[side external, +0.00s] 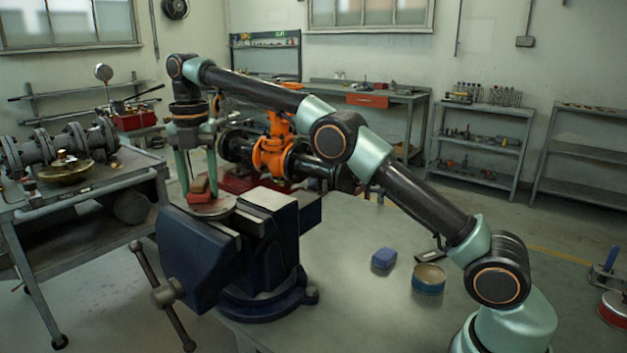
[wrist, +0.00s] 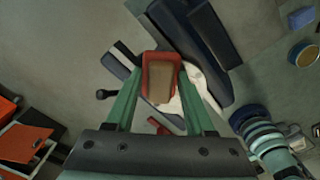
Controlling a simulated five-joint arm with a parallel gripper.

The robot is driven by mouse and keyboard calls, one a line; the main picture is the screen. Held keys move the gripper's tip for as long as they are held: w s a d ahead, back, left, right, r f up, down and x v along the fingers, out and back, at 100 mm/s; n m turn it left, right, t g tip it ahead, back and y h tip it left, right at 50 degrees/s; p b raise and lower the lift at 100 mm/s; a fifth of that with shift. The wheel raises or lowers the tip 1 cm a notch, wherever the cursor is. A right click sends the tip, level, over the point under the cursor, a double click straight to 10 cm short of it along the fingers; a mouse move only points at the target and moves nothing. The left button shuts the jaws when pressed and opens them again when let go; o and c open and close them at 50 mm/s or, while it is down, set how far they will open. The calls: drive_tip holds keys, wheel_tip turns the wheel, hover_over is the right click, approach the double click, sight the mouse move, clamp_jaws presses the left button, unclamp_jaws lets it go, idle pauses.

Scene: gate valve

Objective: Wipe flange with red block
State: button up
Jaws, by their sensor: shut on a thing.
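My gripper (side external: 199,186) points down over the vise and is shut on the red block (side external: 199,184). In the wrist view, the block (wrist: 161,62) sits between the two green fingers of my gripper (wrist: 160,80), and its brownish face shows. The round grey flange (side external: 213,208) lies at the jaws of the dark blue vise (side external: 272,232). The block is at or just above the flange's upper face; I cannot tell whether they touch. In the wrist view, the pale flange (wrist: 205,85) shows to the right of the block and is partly hidden by a finger.
An orange valve (side external: 270,157) with dark pipe ends stands behind the vise. On the bench (side external: 345,300) are a blue block (side external: 384,258) and a round tin (side external: 429,279). A cart (side external: 85,190) with pipe parts stands at left. The vise handle (side external: 160,290) sticks out in front.

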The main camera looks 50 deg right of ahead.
sight(223, 209)
drive_tip(key=shift+s, duration=3.55)
drive_tip(key=shift+s+a, duration=0.1)
drive_tip(key=shift+a, duration=0.1)
drive_tip(key=shift+w+f, duration=0.1)
drive_tip(key=shift+w, duration=3.55)
drive_tip(key=shift+s, duration=3.6)
wheel_tip(223, 209, up, 8)
drive_tip(key=shift+r, duration=0.25)
drive_tip(key=shift+d, duration=0.15)
